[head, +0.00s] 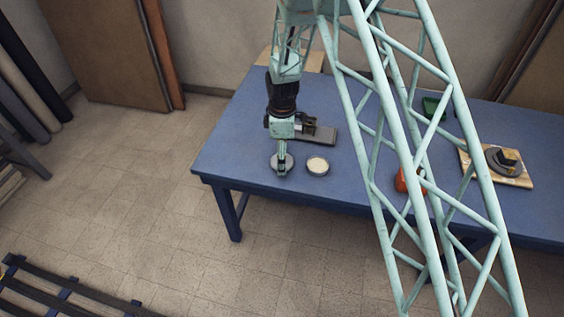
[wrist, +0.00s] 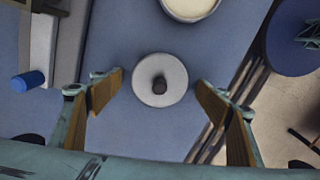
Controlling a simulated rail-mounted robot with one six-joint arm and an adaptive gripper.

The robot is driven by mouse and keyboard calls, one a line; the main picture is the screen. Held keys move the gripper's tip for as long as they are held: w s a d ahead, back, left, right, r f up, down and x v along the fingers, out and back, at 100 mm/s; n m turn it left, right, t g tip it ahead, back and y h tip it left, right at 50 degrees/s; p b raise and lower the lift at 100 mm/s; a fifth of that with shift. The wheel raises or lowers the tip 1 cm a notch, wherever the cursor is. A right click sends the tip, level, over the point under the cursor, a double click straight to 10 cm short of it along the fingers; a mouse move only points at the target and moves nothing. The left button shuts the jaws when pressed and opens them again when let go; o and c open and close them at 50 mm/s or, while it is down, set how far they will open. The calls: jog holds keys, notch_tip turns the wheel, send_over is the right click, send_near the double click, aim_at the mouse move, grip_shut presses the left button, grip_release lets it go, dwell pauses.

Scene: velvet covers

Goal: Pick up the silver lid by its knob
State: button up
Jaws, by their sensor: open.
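The silver lid (wrist: 171,72) is a round disc with a dark knob (wrist: 160,85) at its middle. In the wrist view it lies on the blue table (wrist: 120,140), between and a little beyond the fingertips of my gripper (wrist: 160,85). My gripper is open, with one finger on each side of the lid and apart from it. In the head view my gripper (head: 281,170) points down over the lid (head: 274,162) near the table's left front edge, and hides part of it. I cannot tell the exact height of the fingertips above the knob.
A round pale-filled container (head: 318,165) stands just right of the lid. A grey flat device (head: 322,135) lies behind. A red object (head: 407,181) and a board (head: 525,178) with a dark round piece (head: 495,164) are farther right. The table's front edge is close by.

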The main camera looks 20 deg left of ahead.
dwell(0.4)
jog(key=c, duration=0.9)
jog(key=shift+c, duration=0.2)
jog(key=shift+r, duration=0.2)
jog(key=shift+r, duration=1.65)
jog(key=shift+s+d, duration=0.3)
jog(key=shift+s, duration=0.1)
jog(key=s+d+r, duration=0.1)
jog(key=s+d, duration=0.7)
jog(key=s, duration=0.4)
jog(key=shift+s+d+r, duration=0.15)
jog(key=shift+s+d, duration=0.05)
jog(key=shift+d, duration=0.15)
